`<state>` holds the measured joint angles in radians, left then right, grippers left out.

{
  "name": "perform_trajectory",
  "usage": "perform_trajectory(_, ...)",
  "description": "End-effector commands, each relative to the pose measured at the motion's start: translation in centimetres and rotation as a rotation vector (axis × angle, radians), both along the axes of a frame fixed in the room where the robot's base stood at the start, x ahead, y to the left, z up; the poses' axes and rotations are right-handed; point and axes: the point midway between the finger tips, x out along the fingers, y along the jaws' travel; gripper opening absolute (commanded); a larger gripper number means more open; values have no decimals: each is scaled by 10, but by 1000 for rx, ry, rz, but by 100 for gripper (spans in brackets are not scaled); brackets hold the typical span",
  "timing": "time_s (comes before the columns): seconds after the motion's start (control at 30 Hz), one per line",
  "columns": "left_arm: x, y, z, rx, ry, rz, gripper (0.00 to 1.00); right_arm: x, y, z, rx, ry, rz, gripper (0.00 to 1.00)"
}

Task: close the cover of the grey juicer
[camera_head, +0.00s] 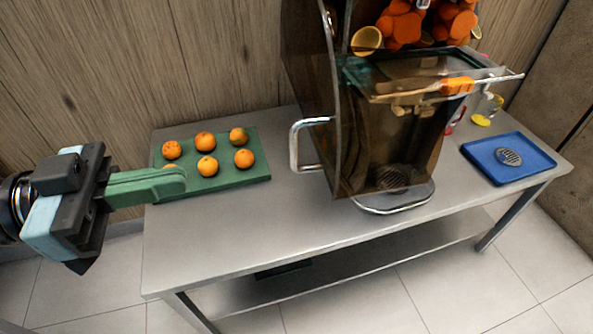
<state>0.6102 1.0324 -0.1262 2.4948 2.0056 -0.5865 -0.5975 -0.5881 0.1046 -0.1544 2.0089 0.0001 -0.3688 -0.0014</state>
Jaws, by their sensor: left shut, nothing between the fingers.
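The grey juicer (395,206) stands on the metal table, right of centre. Its brown see-through cover (350,120) has a curved metal handle (294,148) at the left. The cover's left part stands edge-on and looks swung out from the body; how far it is open is hard to tell. My left gripper (180,182) has green fingers, shut with nothing between them. It points right, in front of or over the near left part of the green tray, well left of the handle and apart from it. My right gripper is out of view.
The green tray (225,179) holds several oranges (206,167). Oranges (402,24) also show in the juicer's top. A blue tray (530,168) with a round grate (509,157) lies at the right. The table (250,235) is bare between the green tray and the juicer's front.

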Motion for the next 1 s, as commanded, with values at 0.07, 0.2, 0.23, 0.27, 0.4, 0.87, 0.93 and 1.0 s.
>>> perform_trajectory(0.07, -7, -2, 4, 6, -9, -27, 0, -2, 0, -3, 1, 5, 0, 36)
perform_trajectory(0.2, -10, -2, 8, 5, -10, -41, 0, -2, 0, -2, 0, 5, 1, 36)
perform_trajectory(0.23, -10, -2, 8, 5, -10, -41, 0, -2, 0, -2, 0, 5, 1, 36)
perform_trajectory(0.27, -10, -2, 8, 5, -10, -40, 0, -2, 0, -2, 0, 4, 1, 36)
perform_trajectory(0.4, -9, -5, 8, 4, -10, -39, 0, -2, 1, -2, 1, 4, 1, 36)
perform_trajectory(0.87, -1, -41, 8, 3, -12, -40, 0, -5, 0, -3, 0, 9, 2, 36)
perform_trajectory(0.93, 0, -48, 8, 3, -13, -40, 0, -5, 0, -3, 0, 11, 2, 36)
perform_trajectory(1.0, 2, -56, 11, 1, -11, -41, 0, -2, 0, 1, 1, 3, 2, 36)
